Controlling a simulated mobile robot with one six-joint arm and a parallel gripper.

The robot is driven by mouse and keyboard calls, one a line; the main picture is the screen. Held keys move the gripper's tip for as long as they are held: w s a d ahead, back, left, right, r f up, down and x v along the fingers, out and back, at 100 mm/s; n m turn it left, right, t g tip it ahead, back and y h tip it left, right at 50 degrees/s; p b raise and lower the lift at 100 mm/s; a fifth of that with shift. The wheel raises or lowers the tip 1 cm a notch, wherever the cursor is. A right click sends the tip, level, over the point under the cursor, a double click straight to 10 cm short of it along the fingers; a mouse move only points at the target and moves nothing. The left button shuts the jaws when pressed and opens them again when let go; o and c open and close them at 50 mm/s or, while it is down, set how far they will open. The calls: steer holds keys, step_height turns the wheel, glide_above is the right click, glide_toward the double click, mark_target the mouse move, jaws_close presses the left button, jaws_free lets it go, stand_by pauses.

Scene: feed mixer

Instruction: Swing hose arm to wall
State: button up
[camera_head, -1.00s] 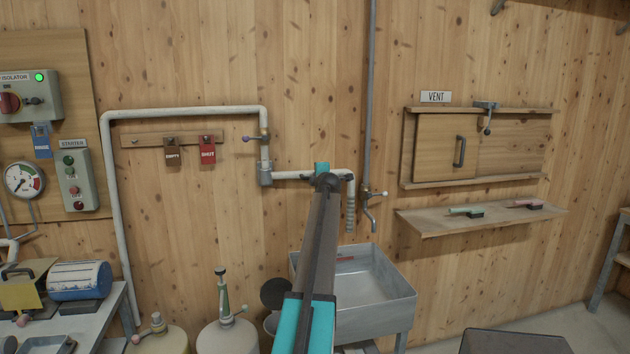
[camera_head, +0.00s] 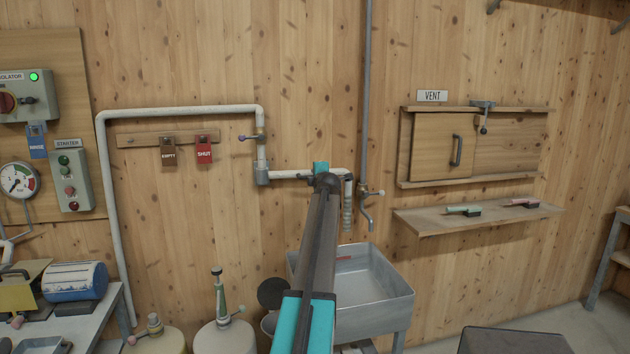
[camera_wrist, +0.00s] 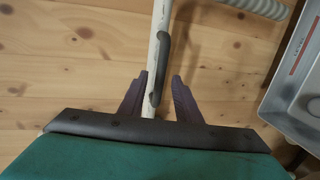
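In the wrist view my gripper (camera_wrist: 160,78) is open, one finger on each side of the pipe (camera_wrist: 161,18). A dark grip (camera_wrist: 160,68) on the pipe shows between the fingers. The right finger stands apart from it; contact on the left is unclear.
A grey sink (camera_head: 372,291) stands below the hose, and a thin vertical pipe with a tap (camera_head: 368,195) is just right of it. A rail with brown and red tags (camera_head: 204,149) is left. Canisters (camera_head: 224,337) stand below left. A shelf (camera_head: 475,217) is right.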

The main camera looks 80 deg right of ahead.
steer(key=b+v, duration=0.1)
steer(key=v, duration=0.9)
steer(key=shift+s+b, duration=0.3)
steer(key=shift+b, duration=0.1)
steer(key=shift+a, duration=0.1)
